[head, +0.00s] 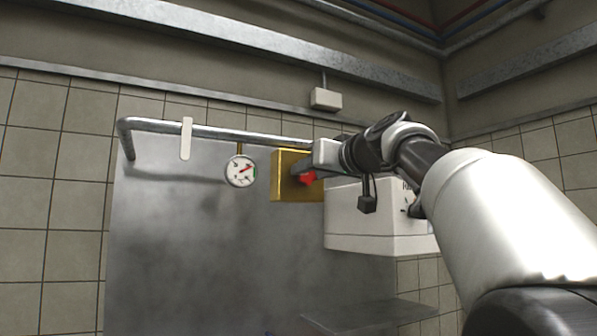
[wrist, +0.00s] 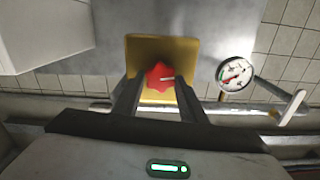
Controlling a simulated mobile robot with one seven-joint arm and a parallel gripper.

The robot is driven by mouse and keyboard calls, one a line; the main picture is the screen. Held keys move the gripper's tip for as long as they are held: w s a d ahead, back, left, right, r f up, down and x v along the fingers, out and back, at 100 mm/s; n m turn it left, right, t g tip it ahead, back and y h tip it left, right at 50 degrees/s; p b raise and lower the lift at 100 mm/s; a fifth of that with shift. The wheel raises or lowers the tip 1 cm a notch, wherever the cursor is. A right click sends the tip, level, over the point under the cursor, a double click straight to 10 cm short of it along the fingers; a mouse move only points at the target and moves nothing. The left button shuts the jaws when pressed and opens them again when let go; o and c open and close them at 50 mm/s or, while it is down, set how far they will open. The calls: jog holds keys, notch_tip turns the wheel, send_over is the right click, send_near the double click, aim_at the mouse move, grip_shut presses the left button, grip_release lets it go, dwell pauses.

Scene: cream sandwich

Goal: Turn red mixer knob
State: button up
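The red mixer knob (wrist: 159,75) is star-shaped with a pale mark and sits on a yellow-gold plate or box (wrist: 184,52). In the head view the knob (head: 307,178) shows partly, on the right part of the gold box (head: 288,196), behind my gripper. My gripper (wrist: 155,84) is at the knob in the wrist view. Its two dark fingers are apart, one on each side of the knob's lower part. I cannot tell whether the fingers touch the knob.
A round white gauge (head: 240,171) with a red needle hangs left of the gold box. A metal pipe (head: 225,131) runs above, with a white tag (head: 186,139) on it. A white box (head: 372,222) stands close on the right. A metal shelf (head: 372,315) lies below.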

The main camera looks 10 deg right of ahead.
jog(key=shift+m, duration=0.4)
jog(key=m+p, duration=0.1)
jog(key=m, duration=0.3)
jog(key=m+p, duration=0.1)
jog(key=m, duration=0.4)
jog(key=shift+d+f, duration=0.1)
jog(key=shift+d, duration=0.1)
dwell(0.3)
jog(key=o, duration=1.1)
jog(key=shift+c, duration=0.2)
jog(key=b+v, duration=0.5)
jog(key=v, duration=1.2)
jog(key=shift+s, duration=0.15)
